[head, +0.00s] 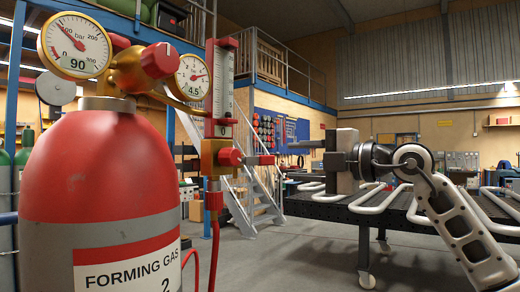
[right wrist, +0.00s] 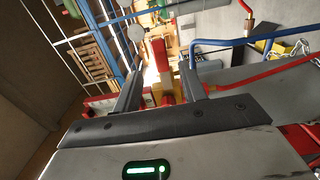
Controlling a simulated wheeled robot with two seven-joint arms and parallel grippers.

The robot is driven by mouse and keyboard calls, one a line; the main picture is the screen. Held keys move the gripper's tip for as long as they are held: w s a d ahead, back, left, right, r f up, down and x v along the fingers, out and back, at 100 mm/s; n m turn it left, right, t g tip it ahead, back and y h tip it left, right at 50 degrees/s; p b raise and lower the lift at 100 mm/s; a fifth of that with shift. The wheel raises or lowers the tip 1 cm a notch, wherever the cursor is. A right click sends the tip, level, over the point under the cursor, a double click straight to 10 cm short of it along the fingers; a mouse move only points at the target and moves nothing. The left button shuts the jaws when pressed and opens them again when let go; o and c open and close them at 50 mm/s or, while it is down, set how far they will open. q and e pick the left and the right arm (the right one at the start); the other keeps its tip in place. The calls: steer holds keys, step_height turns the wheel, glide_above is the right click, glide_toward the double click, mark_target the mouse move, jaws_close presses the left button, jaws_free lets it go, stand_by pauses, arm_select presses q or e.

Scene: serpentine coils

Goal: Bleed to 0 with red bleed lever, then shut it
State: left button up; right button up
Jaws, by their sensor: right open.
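A red lever (head: 262,160) sticks out to the right of a red knob (head: 231,157) on the brass block under a flow tube (head: 223,85). The tube's box reads 0. The left gauge (head: 75,45) reads 90 and the right gauge (head: 193,77) reads 4.5. My right gripper (head: 298,162) is open and empty, its fingers pointing left, just right of the lever's end and apart from it. In the right wrist view, the open fingers (right wrist: 158,75) have a red bar (right wrist: 159,55) in the gap or beyond; I cannot tell which. My left gripper is not in view.
A red and grey cylinder (head: 100,190) labelled FORMING GAS 2 fills the left front. A red regulator knob (head: 159,60) sits above it. A red hose (head: 214,240) hangs below the block. A dark perforated table (head: 340,208) with pale coiled tubes stands at right.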

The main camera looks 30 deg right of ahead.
mark_target(269, 161)
steer(key=p+x, duration=0.3)
steer(key=x, duration=0.6)
steer(key=shift+a, duration=0.1)
steer(key=shift+w+a, duration=0.1)
steer(key=shift+w, duration=0.3)
steer(key=shift+c, duration=0.3)
jaws_close()
